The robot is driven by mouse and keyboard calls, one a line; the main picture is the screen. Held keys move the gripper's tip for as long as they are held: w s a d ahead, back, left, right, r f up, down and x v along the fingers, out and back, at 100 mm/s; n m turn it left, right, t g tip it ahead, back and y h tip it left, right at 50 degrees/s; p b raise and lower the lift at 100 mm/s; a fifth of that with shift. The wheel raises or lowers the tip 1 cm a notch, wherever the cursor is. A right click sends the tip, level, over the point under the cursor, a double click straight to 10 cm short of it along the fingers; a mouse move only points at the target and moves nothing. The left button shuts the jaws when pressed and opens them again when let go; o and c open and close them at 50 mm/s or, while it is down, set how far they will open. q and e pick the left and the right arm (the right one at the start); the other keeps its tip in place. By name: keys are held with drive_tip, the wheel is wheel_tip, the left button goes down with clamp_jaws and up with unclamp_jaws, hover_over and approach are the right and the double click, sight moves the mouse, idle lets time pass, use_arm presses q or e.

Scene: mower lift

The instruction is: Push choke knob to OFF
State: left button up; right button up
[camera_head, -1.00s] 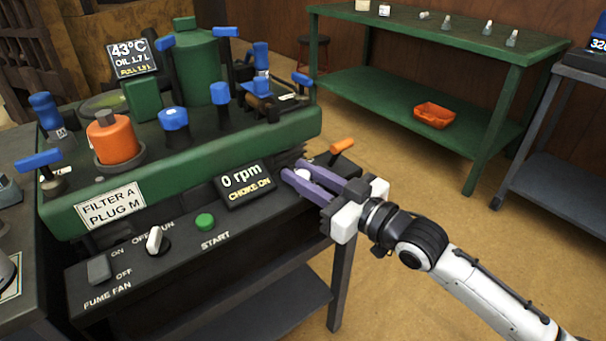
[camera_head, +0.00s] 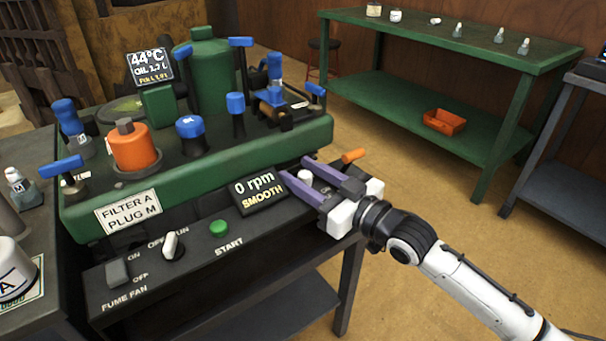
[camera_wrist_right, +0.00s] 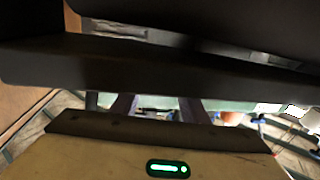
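The white choke knob (camera_head: 305,176) stands at the right end of the dark control panel, beside the small display (camera_head: 257,191) reading "0 rpm SMOOTH". My right gripper (camera_head: 297,168) is open, its two purple fingers spread on either side of the knob, with a visible gap around it. In the right wrist view the fingers (camera_wrist_right: 157,108) also show apart, and the knob cannot be made out. My left gripper is not in view.
An orange-tipped lever (camera_head: 353,155) is just beyond the right gripper. The green START button (camera_head: 219,228), a white OFF/RUN switch (camera_head: 173,245) and the fume fan switch (camera_head: 117,272) lie left on the panel. The green engine housing (camera_head: 195,170) stands behind.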

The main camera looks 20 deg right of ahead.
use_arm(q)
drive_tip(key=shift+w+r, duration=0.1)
use_arm(e)
drive_tip(key=shift+s, duration=0.1)
drive_tip(key=shift+s+d+f, duration=0.1)
drive_tip(key=shift+s+d, duration=0.05)
drive_tip(key=shift+s, duration=0.05)
use_arm(q)
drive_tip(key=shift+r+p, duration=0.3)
drive_tip(key=shift+p, duration=0.6)
use_arm(e)
drive_tip(key=v, duration=0.9)
drive_tip(key=shift+s, duration=0.35)
drive_tip(key=shift+d, duration=0.15)
